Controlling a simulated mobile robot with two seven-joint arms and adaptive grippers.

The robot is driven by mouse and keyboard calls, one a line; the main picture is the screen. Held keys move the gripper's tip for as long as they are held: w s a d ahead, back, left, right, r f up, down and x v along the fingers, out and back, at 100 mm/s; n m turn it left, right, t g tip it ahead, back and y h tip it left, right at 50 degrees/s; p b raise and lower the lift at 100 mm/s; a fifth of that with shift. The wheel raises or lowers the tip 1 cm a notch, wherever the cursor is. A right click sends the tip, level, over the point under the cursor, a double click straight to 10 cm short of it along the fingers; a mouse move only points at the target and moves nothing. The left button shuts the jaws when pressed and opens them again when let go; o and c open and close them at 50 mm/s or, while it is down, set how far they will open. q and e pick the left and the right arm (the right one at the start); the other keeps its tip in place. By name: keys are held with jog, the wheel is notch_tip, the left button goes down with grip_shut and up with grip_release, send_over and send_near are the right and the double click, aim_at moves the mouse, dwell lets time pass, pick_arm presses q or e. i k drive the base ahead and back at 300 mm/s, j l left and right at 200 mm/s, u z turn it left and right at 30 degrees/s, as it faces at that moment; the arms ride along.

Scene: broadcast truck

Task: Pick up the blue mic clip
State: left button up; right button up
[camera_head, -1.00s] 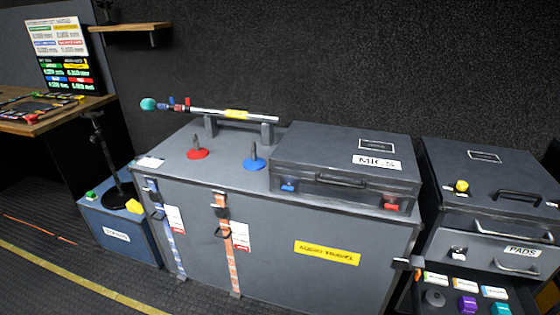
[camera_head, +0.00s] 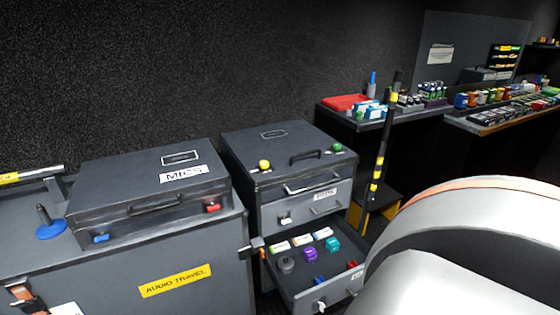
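I cannot tell for sure which thing is the blue mic clip. A small blue item (camera_head: 320,281) lies in the open drawer (camera_head: 301,300), near its front. It is too small to make out its shape. A blue round base with a grey post (camera_head: 50,226) stands on the grey case marked AUDIO TRAVEL (camera_head: 208,285), at the left. The MICS case (camera_head: 150,189) is shut and has a blue latch (camera_head: 101,239) and a red latch. Neither of my grippers shows. A large white rounded part, seemingly my arm, covers the lower right.
The drawer also holds a purple block (camera_head: 310,255), a teal block (camera_head: 333,244), a grey round piece (camera_head: 286,265) and a small red item (camera_head: 351,265). A black-and-yellow pole (camera_head: 382,150) stands to the right. Shelves with many small items (camera_head: 420,98) lie beyond.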

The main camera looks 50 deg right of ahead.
aim_at(317, 281)
jog(key=z, duration=1.9)
jog(key=i+l+u, duration=0.1)
jog(key=l, duration=0.3)
jog(key=i+l+u, duration=0.15)
jog(key=l, duration=0.25)
jog(key=i+l+u, duration=0.1)
jog(key=l, duration=0.3)
jog(key=i+l+u, duration=0.1)
jog(key=l, duration=0.2)
jog(key=i+l, duration=0.15)
jog(key=i+l+u, duration=0.15)
jog(key=l, duration=0.25)
jog(key=i, duration=0.2)
